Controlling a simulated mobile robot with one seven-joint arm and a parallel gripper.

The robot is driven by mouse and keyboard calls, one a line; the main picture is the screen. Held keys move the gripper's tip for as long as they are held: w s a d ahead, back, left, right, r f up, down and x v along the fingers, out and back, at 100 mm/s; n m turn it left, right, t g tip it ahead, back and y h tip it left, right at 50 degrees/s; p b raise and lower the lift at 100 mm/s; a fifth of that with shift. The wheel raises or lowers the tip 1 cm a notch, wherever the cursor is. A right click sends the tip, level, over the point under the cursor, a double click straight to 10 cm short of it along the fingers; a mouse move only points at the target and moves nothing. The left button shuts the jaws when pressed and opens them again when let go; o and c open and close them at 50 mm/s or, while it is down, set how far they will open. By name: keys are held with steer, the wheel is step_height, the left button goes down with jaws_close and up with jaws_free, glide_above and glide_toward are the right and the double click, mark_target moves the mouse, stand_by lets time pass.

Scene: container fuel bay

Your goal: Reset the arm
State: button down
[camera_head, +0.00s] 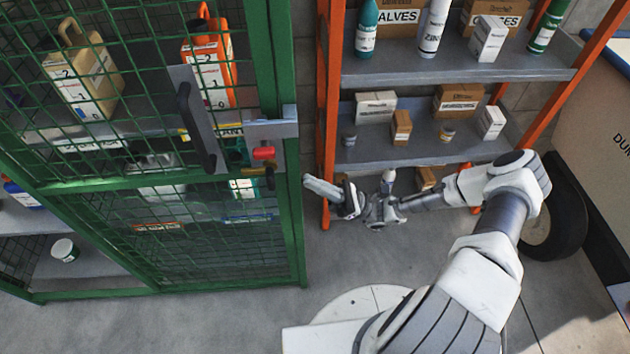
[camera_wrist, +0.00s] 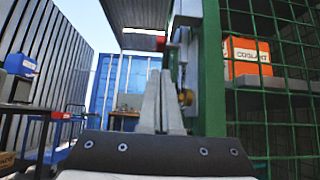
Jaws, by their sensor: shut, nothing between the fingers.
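My arm reaches out from the lower right in the head view. My gripper (camera_head: 322,189) is at its far end, just right of the green cage's front post. In the wrist view my gripper (camera_wrist: 162,80) shows its two grey fingers pressed together, with nothing between them. The green mesh cage (camera_head: 292,230) stands at the left, its door closed as far as I can tell. Its latch plate (camera_head: 272,131) carries a red knob (camera_head: 264,153), just above and left of my gripper. A dark door handle (camera_head: 195,125) is to its left.
An orange-framed shelf (camera_head: 455,68) with boxes and bottles stands behind my arm. A black wheel (camera_head: 572,215) is at the right. Containers, including an orange coolant one (camera_wrist: 247,57), sit inside the cage. Bare floor (camera_head: 240,315) lies in front of the cage.

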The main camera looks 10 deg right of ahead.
steer(key=shift+a, duration=0.1)
stand_by(0.3)
steer(key=s+d+r+n+g+h, duration=0.1)
steer(key=s+r+n+g+h, duration=0.25)
steer(key=n+h, duration=0.4)
steer(key=s+d+r+n+g+h, duration=0.1)
steer(key=s+r+n+g+h, duration=0.3)
steer(key=h, duration=0.7)
steer(key=s+d+r+n+t+h+p, duration=0.1)
steer(key=s+d+r+n+t+h, duration=0.1)
steer(key=r+t, duration=0.4)
steer(key=s+d+r+n+t+h+p, duration=0.1)
steer(key=d+r+n+t+h, duration=0.3)
steer(key=r, duration=0.8)
steer(key=s+t+h, duration=0.1)
steer(key=t+h, duration=0.1)
steer(key=shift+s+d+n+t, duration=0.25)
steer(key=shift+d+n+t, duration=0.05)
steer(key=shift+n+t, duration=0.05)
steer(key=shift+h, duration=0.25)
